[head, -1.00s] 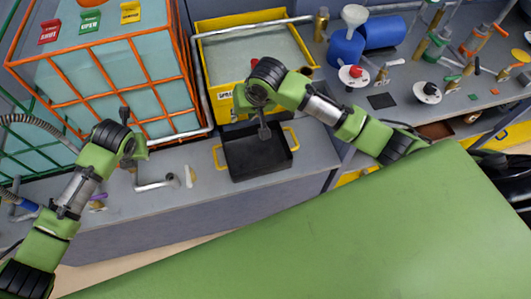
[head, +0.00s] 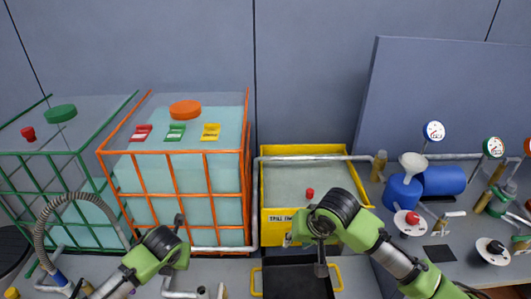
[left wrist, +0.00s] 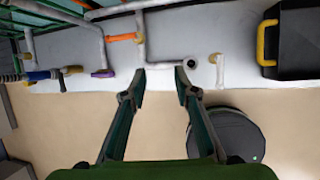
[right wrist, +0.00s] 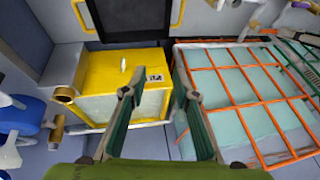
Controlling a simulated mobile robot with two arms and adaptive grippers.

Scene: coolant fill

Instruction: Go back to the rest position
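My left gripper shows in the left wrist view (left wrist: 160,72) with its two fingers apart and nothing between them. It hangs over the front edge of the bench and the floor. In the head view my left arm (head: 150,262) is at the lower left, before the orange-caged tank. My right gripper shows in the right wrist view (right wrist: 158,92), fingers apart and empty, by the yellow spill container (right wrist: 112,75) and the orange-caged tank (right wrist: 245,100). In the head view my right arm (head: 350,222) covers part of the yellow spill container (head: 277,228).
A black tray (head: 285,282) with yellow handles sits in front of the spill container. A green-caged tank (head: 60,190) stands at the left. Blue canisters (head: 443,181), a white funnel (head: 413,162) and valves with pipes crowd the right bench. A dark round object (left wrist: 227,135) stands on the floor.

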